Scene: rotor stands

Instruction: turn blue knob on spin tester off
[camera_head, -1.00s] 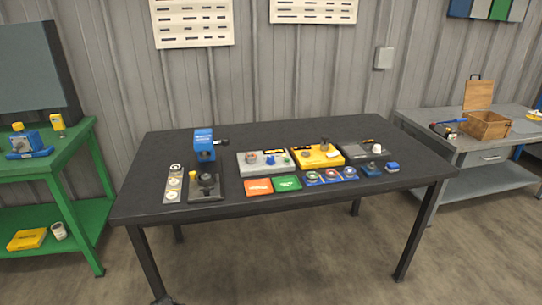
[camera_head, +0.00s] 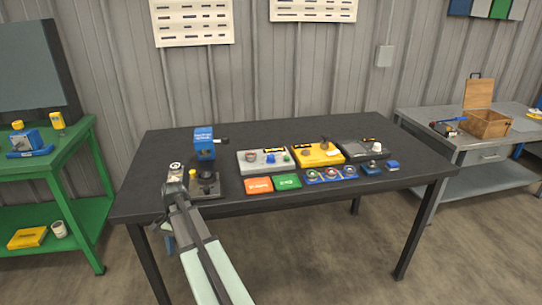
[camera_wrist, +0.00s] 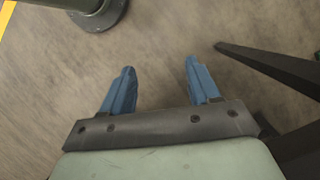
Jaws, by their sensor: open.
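A grey box (camera_head: 249,166) stands near the middle of the table, with a small blue knob (camera_head: 270,159) on its top. I take this box for the spin tester, but its label is too small to read. The knob's setting cannot be told at this size. My gripper (camera_wrist: 160,66) is open and empty in the wrist view, its two blue fingers apart above bare floor. In the head view my arm rises from the bottom, and the gripper is low at the table's front left edge, well left of the grey box.
A yellow box (camera_head: 318,156) and a dark box (camera_head: 354,152) stand right of the grey box. Orange (camera_head: 258,185) and green (camera_head: 287,181) cards lie in front. A blue-headed device (camera_head: 204,140) stands at the left.

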